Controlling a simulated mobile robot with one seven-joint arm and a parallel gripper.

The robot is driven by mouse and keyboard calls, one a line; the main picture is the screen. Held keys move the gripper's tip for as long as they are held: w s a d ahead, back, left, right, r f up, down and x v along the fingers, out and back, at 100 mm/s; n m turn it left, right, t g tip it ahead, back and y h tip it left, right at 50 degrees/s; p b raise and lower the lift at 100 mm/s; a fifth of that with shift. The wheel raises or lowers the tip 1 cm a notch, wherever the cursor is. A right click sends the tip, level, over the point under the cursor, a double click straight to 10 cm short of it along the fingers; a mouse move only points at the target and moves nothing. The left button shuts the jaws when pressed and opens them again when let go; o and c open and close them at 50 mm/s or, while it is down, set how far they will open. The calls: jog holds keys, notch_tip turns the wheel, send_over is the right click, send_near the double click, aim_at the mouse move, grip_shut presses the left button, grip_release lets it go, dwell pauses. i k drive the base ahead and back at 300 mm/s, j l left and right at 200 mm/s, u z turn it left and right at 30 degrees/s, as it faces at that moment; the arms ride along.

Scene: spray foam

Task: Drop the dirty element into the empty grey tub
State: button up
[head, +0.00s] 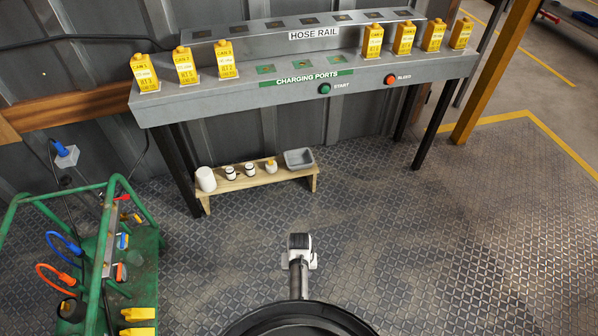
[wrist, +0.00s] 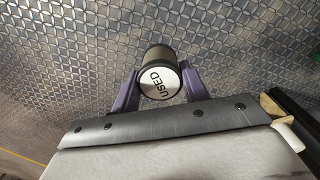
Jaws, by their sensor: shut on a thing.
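The dirty element (wrist: 159,82) is a dark cylinder with a white end face marked USED. In the wrist view it sits between the two purple fingers of my gripper (wrist: 160,76), which is shut on it, with the patterned floor behind. The grey tub (head: 301,166) stands at the right end of a low wooden bench in the head view, and nothing shows inside it. My arm shows at the bottom middle of the head view, short of the bench. The fingers and the element cannot be made out there.
On the wooden bench (head: 245,184), a white canister (head: 206,179) and several small jars stand left of the tub. A grey charging bench (head: 300,92) with yellow cans overhangs it. A green cart (head: 140,262) stands at left. The floor before the bench is clear.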

aim_at(301, 163)
jog(key=i+l+u, duration=0.15)
jog(key=i+l, duration=0.25)
jog(key=i, duration=0.35)
jog(key=i+l+u, duration=0.2)
jog(key=i+l, duration=0.25)
jog(key=i, duration=0.3)
jog(key=i+l+u, duration=0.15)
jog(key=i+l, duration=0.45)
jog(key=i, duration=0.1)
